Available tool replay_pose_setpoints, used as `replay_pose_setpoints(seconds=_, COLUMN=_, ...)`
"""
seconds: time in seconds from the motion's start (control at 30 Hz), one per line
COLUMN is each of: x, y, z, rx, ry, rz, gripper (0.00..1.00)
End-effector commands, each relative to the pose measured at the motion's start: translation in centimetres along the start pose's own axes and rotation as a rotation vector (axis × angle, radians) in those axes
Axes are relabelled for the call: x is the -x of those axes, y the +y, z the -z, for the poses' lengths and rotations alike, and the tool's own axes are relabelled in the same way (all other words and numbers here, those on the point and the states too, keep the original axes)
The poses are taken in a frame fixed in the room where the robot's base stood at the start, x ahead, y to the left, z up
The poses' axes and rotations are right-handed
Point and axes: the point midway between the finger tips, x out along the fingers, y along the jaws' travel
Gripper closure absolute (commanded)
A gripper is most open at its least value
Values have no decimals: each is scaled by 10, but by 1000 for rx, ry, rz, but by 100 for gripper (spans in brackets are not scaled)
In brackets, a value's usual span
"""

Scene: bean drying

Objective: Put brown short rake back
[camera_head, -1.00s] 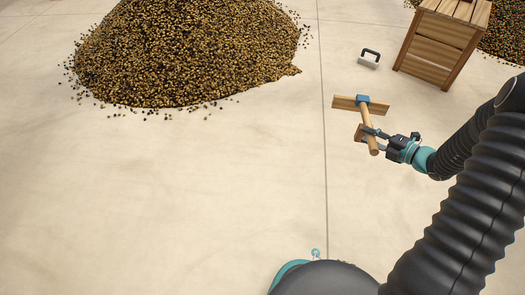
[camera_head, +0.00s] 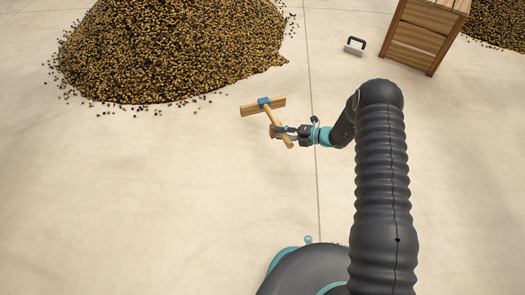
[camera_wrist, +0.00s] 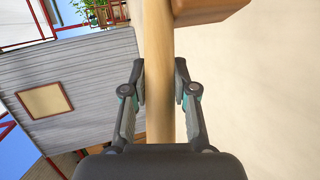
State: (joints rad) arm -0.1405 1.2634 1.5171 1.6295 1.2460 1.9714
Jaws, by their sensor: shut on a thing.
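The brown short rake has a wooden crossbar head (camera_head: 250,107), a blue joint and a short wooden handle (camera_head: 286,136). My gripper (camera_head: 278,131) is shut on the handle and holds the rake in front of the bean pile, with its head toward the upper left. In the wrist view, my gripper (camera_wrist: 160,85) has a finger on each side of the light wooden handle (camera_wrist: 159,45). A brown wooden block (camera_wrist: 205,10) shows at the top of that view beside the handle.
A large bean pile (camera_head: 170,50) lies at the upper left. A wooden crate (camera_head: 420,35) and a small black-handled tool (camera_head: 354,47) stand at the upper right, with another dark pile (camera_head: 497,25) behind. The pale floor at the left is clear.

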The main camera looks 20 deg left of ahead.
Motion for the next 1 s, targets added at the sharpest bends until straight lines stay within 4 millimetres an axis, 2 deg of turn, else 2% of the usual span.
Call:
replay_pose_setpoints(seconds=0.2, x=-35, y=-18, z=34, rx=-2, ry=3, rz=-1, gripper=100)
replay_pose_setpoints(seconds=0.4, x=-56, y=-29, z=53, rx=1, ry=0, rz=-1, gripper=100)
replay_pose_setpoints(seconds=0.63, x=-62, y=-38, z=58, rx=1, ry=-1, rz=-1, gripper=100)
replay_pose_setpoints(seconds=0.87, x=-70, y=-68, z=57, rx=1, ry=-1, rz=-1, gripper=100)
replay_pose_setpoints(seconds=1.0, x=-71, y=-69, z=56, rx=3, ry=-2, rz=-2, gripper=100)
